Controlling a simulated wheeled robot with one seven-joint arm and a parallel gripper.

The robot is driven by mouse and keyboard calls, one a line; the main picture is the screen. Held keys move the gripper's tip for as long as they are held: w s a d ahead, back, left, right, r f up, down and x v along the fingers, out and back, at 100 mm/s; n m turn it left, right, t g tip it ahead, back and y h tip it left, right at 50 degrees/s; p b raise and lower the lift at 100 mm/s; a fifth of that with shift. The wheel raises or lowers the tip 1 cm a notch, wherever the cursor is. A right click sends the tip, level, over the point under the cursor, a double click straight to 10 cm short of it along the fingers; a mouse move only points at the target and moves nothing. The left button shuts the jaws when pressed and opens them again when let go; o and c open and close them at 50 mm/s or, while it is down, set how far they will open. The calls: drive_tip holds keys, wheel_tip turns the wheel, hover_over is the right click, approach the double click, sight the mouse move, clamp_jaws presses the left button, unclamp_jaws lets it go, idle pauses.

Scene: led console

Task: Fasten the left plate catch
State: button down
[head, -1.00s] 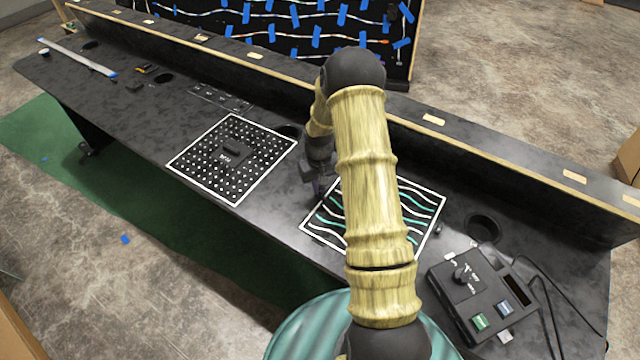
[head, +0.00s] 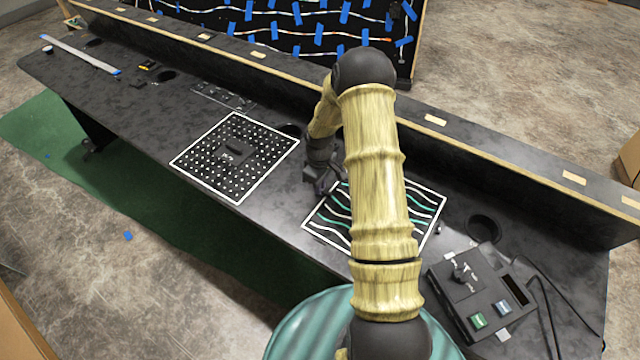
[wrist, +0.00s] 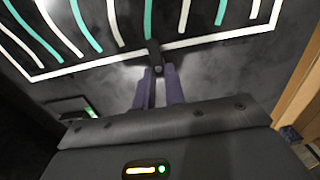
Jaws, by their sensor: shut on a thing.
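The plate (head: 344,246) with white and teal wavy lines and a white border lies on the black console, partly behind my arm. In the wrist view, the plate's border (wrist: 100,64) runs across the top. A small dark catch (wrist: 153,48) lies across this border, with one end over the plate. My gripper (wrist: 158,74) has its two purple fingers close together, shut on the catch's near end. In the head view, my gripper (head: 326,186) is at the plate's left edge, and the catch there cannot be made out.
A dotted square plate (head: 235,158) lies to the left. A control box (head: 482,296) with a knob and buttons stands at the right, with cables beside it. A round hole (head: 482,228) and a long raised ledge (head: 480,150) are behind the plate.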

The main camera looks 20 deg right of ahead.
idle(0.3)
drive_tip(key=c, duration=1.5)
unclamp_jaws()
drive_tip(key=shift+o, duration=0.2)
wheel_tip(320, 180, up, 17)
drive_tip(key=shift+r+b, duration=0.2)
drive_tip(key=shift+b, duration=0.25)
